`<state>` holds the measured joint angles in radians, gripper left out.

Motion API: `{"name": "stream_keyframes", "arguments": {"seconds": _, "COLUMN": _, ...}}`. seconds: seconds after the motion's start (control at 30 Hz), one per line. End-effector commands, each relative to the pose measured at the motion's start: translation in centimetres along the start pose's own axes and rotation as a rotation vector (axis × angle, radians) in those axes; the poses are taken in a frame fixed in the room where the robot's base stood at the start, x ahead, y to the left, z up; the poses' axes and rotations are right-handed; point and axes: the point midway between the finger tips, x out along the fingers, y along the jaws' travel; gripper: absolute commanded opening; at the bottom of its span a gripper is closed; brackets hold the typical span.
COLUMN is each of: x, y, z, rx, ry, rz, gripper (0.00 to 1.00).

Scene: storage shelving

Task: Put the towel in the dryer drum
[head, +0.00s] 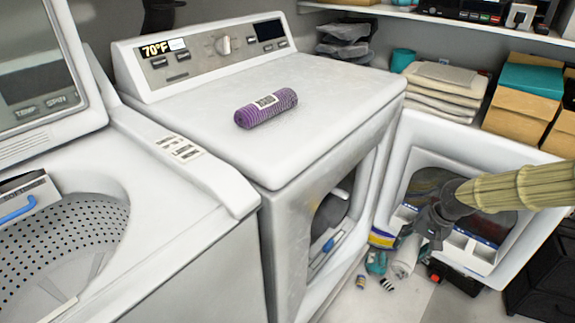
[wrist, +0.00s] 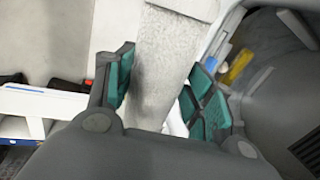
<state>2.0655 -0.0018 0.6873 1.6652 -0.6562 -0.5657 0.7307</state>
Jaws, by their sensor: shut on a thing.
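A rolled whitish-grey towel (head: 405,259) hangs below my gripper (head: 418,240) in the head view, in front of the open dryer door (head: 392,185). In the wrist view the towel (wrist: 163,55) runs up between the teal-padded fingers of my gripper (wrist: 163,95), which is shut on it. The dryer (head: 290,150) stands in the middle. Its drum opening (head: 333,212) is to the left of my gripper, seen at a slant. The wrist view shows a dark round interior (wrist: 285,75) at the right, apparently the drum. The towel is outside it.
A purple roll (head: 266,107) lies on the dryer top. A washer (head: 60,230) with a raised lid stands at the left. Folded cloths (head: 445,85) and boxes (head: 520,105) are behind the open door. Several small items (head: 377,264) lie on the floor near the towel.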

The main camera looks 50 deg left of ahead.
Motion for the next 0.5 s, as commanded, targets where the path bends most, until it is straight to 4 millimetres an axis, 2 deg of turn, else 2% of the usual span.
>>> {"name": "stream_keyframes", "arguments": {"seconds": 0.03, "x": 1.3, "y": -0.3, "z": -0.1, "rx": -0.002, "ry": -0.001, "rz": -0.001, "gripper": 0.18}}
{"name": "stream_keyframes", "arguments": {"seconds": 0.5, "x": 6.9, "y": -4.6, "z": -1.3, "rx": 0.010, "ry": 0.003, "rz": -0.002, "gripper": 0.18}}
